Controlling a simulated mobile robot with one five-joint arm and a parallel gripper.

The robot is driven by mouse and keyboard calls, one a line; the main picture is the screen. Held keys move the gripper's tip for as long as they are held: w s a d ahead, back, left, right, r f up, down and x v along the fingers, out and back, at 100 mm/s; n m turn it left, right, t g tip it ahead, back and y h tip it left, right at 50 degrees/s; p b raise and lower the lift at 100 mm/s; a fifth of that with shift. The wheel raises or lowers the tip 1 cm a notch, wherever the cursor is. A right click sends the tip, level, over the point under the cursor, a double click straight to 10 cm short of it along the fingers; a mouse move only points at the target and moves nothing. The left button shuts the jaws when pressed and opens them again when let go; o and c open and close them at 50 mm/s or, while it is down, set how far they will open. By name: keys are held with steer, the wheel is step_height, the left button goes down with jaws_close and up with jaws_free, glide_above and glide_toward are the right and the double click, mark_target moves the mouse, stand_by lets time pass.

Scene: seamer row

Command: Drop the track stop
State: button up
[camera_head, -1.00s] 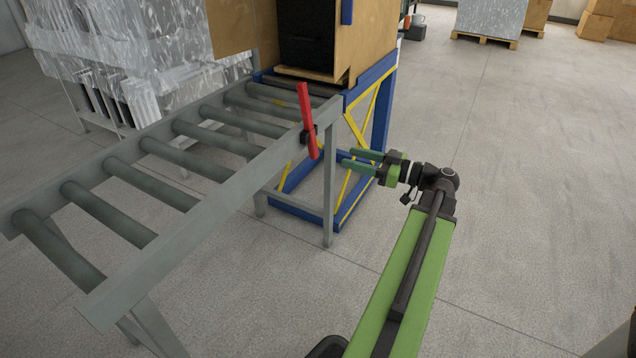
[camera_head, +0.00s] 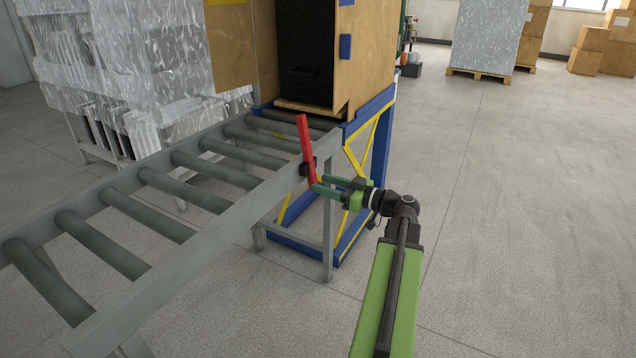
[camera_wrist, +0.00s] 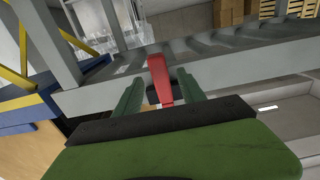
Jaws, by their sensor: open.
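The track stop shows as a red lever (camera_head: 306,143) on a dark pivot at the side rail of the roller conveyor (camera_head: 215,240). It stands nearly upright, its top tilted slightly left. My gripper (camera_head: 318,185) is open, with its green fingers at the lower part of the red lever. In the wrist view the red lever (camera_wrist: 160,78) lies between the two green fingers (camera_wrist: 158,88), with a gap visible on both sides. The fingers' exact depth around the lever is hard to tell.
A wooden-panelled machine with a dark opening (camera_head: 305,55) stands on a blue and yellow frame (camera_head: 375,150) at the conveyor's far end. Wrapped stacks (camera_head: 150,60) stand behind on the left. The floor (camera_head: 500,220) on the right is clear.

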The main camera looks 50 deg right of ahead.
steer(key=shift+x, duration=1.45)
jaws_close()
stand_by(0.3)
